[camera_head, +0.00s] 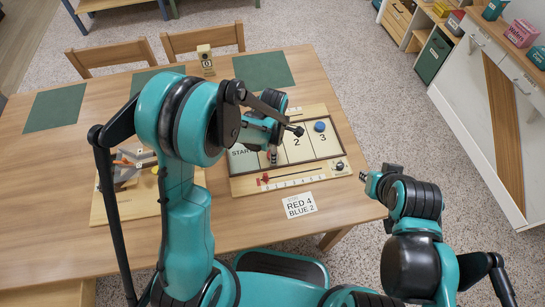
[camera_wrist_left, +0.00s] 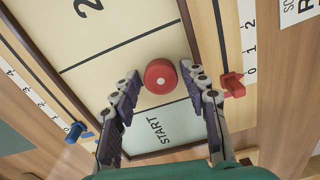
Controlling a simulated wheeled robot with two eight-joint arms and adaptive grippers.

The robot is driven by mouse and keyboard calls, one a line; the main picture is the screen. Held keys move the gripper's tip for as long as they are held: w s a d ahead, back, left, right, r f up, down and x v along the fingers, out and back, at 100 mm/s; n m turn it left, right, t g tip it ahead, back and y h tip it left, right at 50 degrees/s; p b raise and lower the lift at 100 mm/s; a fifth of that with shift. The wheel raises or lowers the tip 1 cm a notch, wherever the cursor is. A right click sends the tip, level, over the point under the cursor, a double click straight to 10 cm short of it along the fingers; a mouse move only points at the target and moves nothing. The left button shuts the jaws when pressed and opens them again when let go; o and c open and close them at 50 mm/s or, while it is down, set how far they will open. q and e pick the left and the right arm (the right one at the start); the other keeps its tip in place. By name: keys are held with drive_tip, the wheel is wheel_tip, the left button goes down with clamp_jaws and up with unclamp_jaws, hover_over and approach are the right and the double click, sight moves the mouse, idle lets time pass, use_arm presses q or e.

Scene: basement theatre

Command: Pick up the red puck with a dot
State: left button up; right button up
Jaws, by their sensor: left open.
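The red puck (camera_wrist_left: 161,82) with a pale dot on top lies on the cream game board, just beyond the START zone (camera_wrist_left: 160,128), in the left wrist view. My left gripper (camera_wrist_left: 159,71) is open, with a finger on each side of the puck. I cannot tell whether either finger touches it. In the head view my left arm covers much of the board's START end and hides most of the puck's area.
A blue puck (camera_head: 319,127) lies on zone 3. A red slider (camera_wrist_left: 233,84) and a blue slider (camera_wrist_left: 77,131) sit on the side scales. A score card (camera_head: 299,205) lies at the front. A wooden tray (camera_head: 118,208) holds items at left. Two chairs stand behind.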

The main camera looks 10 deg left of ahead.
use_arm(q)
drive_tip(key=c, duration=0.6)
